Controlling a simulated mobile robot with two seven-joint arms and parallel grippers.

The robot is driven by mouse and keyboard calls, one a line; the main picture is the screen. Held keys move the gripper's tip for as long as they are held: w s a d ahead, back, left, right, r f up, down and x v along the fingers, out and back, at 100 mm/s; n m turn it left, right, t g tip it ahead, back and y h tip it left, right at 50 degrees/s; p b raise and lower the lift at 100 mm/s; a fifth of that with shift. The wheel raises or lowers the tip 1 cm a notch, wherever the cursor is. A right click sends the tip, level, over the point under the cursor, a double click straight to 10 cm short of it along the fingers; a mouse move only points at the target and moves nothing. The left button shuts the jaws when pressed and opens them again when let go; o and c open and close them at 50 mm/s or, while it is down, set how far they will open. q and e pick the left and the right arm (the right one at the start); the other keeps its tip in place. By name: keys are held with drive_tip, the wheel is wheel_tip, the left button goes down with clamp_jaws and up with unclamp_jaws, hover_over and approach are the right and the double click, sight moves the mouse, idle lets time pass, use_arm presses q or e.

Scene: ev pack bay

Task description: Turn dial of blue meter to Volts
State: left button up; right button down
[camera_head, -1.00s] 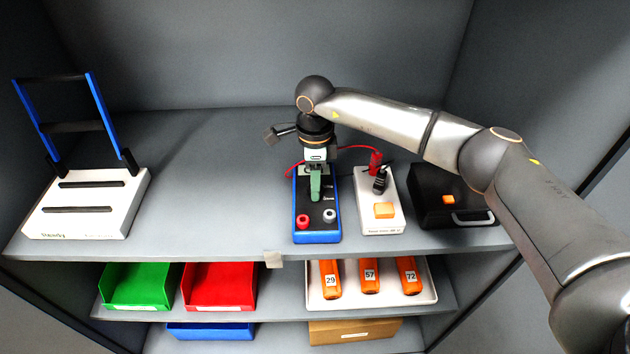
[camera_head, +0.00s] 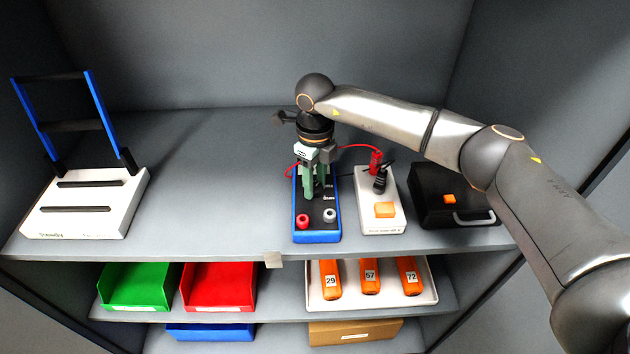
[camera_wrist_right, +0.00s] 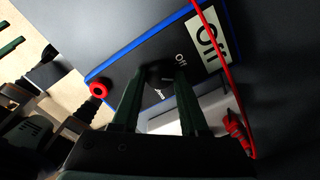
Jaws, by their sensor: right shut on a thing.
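The blue meter (camera_head: 317,236) is a black-faced box with a blue rim, lying on the upper shelf near the middle. Its red socket (camera_head: 303,221) and grey socket (camera_head: 329,215) are at its near end. My right gripper (camera_head: 314,196) points down over the meter, its green fingers at the face. In the right wrist view the two fingers (camera_wrist_right: 162,84) are shut on the round black dial (camera_wrist_right: 160,73). "Off" lettering shows beyond the dial and a display reads "Off". Which mark the dial points to cannot be told. My left gripper is not in view.
A white box with an orange button (camera_head: 384,210) stands close right of the meter, with a black case (camera_head: 453,203) beyond it. A red lead (camera_head: 358,147) runs behind the gripper. A white stand (camera_head: 85,215) is far left; the shelf between is clear.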

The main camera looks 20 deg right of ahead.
sight(315, 187)
drive_tip(key=shift+r+m, duration=0.1)
drive_tip(key=shift+m, duration=2.1)
drive_tip(key=shift+c, duration=2.1)
unclamp_jaws()
wheel_tip(315, 187, up, 12)
drive_tip(key=shift+r+b, duration=0.25)
drive_tip(key=shift+b, duration=0.2)
